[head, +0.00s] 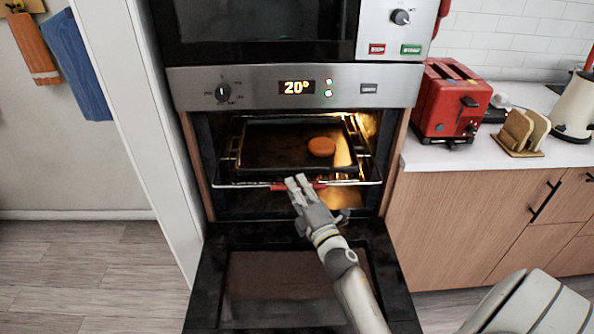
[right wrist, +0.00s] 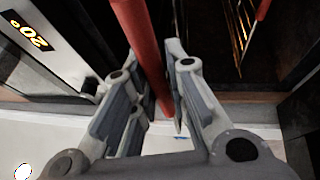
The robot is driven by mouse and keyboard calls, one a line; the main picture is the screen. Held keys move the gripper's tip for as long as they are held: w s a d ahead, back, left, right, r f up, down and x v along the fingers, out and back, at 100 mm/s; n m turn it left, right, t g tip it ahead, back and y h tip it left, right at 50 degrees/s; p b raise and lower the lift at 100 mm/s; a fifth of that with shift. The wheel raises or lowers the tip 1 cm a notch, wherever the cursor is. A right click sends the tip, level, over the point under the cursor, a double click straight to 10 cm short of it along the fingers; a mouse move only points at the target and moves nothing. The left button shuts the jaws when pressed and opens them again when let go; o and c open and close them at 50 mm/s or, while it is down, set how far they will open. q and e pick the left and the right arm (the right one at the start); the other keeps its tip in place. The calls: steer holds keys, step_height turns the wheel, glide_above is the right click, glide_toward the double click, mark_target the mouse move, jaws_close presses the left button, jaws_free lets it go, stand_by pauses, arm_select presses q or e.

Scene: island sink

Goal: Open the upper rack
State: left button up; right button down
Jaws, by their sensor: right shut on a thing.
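The oven (head: 205,140) is open, with its door (head: 215,265) folded down. The upper rack (head: 366,182) is a wire rack inside the lit oven, with a red bar (head: 318,186) along its front. A dark baking tray (head: 270,166) sits on it, with a round orange item (head: 321,147) on the tray. My right gripper (head: 298,184) is at the front of the rack, shut on the red bar. In the right wrist view the red bar (right wrist: 142,50) runs between the fingers (right wrist: 158,95). My left gripper is in neither view.
The folded-down door lies below my right arm. A white panel (head: 130,120) stands left of the oven. On the right counter are a red toaster (head: 450,100), a bread holder (head: 522,132) and a kettle (head: 576,108). The floor at left (head: 90,265) is clear.

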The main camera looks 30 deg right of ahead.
steer(key=shift+s+a+r, duration=0.1)
steer(key=shift+s+a, duration=0.4)
steer(key=shift+s, duration=0.35)
steer(key=shift+s+a+r, duration=0.1)
steer(key=shift+s+a, duration=0.4)
steer(key=shift+s, duration=0.3)
steer(key=c, duration=1.5)
jaws_free()
steer(key=shift+o, duration=0.2)
